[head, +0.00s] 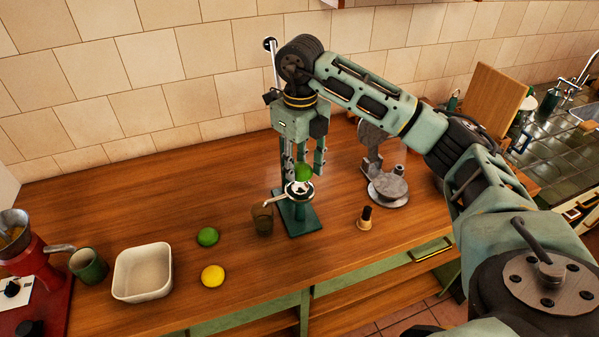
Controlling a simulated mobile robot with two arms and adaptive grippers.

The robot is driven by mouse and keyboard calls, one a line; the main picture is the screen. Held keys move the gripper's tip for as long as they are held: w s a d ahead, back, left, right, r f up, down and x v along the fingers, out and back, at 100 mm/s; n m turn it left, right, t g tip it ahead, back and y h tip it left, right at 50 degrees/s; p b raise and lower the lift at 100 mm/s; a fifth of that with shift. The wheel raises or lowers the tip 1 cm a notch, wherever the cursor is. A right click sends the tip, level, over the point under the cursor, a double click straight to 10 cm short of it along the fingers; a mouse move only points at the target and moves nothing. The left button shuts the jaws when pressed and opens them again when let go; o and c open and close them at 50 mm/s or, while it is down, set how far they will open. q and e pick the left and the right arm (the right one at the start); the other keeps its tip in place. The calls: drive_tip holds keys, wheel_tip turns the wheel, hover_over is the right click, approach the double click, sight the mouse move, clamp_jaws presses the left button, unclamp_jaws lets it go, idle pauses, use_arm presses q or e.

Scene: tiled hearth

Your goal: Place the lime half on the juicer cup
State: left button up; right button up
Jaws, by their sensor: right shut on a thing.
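The green lime half (303,172) is held by my right gripper (303,168), which comes down from above with its fingers around it. The pale cut side of the lime half faces down. The juicer (303,218) is a green press with a flat base, standing on the wooden counter. Its cup (298,189) is right under the lime half; I cannot tell whether the two touch. The gripper and arm hide most of the juicer's upper part, and a lever with a dark knob (270,44) sticks up behind. My left gripper is not in view.
A brown glass (262,221) stands left of the juicer. A lime piece (207,236), a lemon piece (212,275), a white bowl (142,272) and a green mug (88,265) are further left. A grey metal press (388,188) and a small dark-topped object (366,217) stand right.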

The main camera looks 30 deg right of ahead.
sight(300, 187)
wheel_tip(300, 187, down, 4)
drive_tip(key=shift+w+r+p, duration=0.1)
drive_tip(key=shift+r+p, duration=0.05)
drive_tip(key=shift+p, duration=0.7)
drive_tip(key=shift+f, duration=0.2)
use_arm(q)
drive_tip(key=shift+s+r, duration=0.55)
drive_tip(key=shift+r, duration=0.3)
use_arm(e)
drive_tip(key=shift+f, duration=0.1)
drive_tip(key=shift+f, duration=0.15)
drive_tip(key=o, duration=1)
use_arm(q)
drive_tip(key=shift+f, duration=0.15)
use_arm(e)
drive_tip(key=shift+o, duration=0.2)
